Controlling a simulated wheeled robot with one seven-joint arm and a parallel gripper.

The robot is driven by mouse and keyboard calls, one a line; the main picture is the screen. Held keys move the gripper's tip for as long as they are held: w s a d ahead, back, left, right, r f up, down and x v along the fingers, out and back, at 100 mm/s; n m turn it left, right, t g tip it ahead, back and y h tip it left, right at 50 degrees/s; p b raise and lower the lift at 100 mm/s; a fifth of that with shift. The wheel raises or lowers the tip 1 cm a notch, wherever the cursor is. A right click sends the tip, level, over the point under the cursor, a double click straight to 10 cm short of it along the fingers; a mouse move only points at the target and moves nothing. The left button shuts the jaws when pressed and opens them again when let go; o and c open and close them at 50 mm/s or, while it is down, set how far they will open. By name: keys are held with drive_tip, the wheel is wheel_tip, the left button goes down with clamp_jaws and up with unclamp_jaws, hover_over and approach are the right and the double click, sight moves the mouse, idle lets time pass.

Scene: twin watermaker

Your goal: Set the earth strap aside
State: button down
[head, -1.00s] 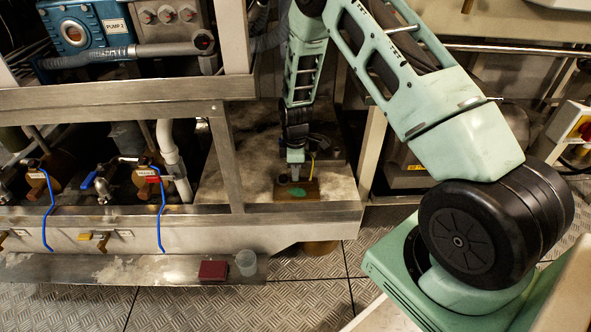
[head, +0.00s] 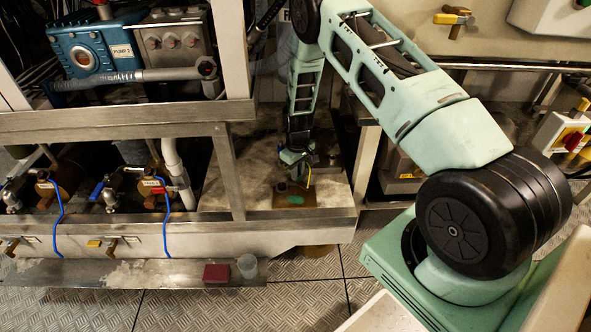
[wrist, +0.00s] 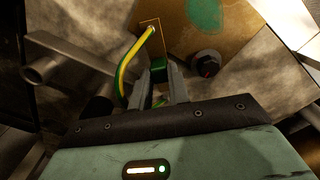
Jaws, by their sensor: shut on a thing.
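The earth strap (wrist: 127,64) is a green-and-yellow cable that curves on the left of my fingers in the wrist view. Its upper end sits at a small metal lug over a brown plate (wrist: 180,28) with a green patch. My gripper (wrist: 161,88) is shut on a dark green part at the strap, mostly hidden between the fingers. A dark bolt head (wrist: 205,63) stands on the plate, right of the fingers and apart from them. In the head view the strap (head: 310,174) shows as a thin yellow line beside my gripper (head: 294,172), above the plate (head: 312,199).
A grey pipe stub (wrist: 48,68) lies left of the strap. In the head view, a frame post (head: 228,170) stands left of my gripper. Valves with blue cables, a red box (head: 216,273) and a clear cup (head: 247,266) are further left. The worn shelf around the plate is mostly bare.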

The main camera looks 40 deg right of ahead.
drive_tip(key=shift+d+m+p, duration=0.45)
drive_tip(key=shift+d+m, duration=0.05)
drive_tip(key=shift+m, duration=0.6)
drive_tip(key=c, duration=1.3)
unclamp_jaws()
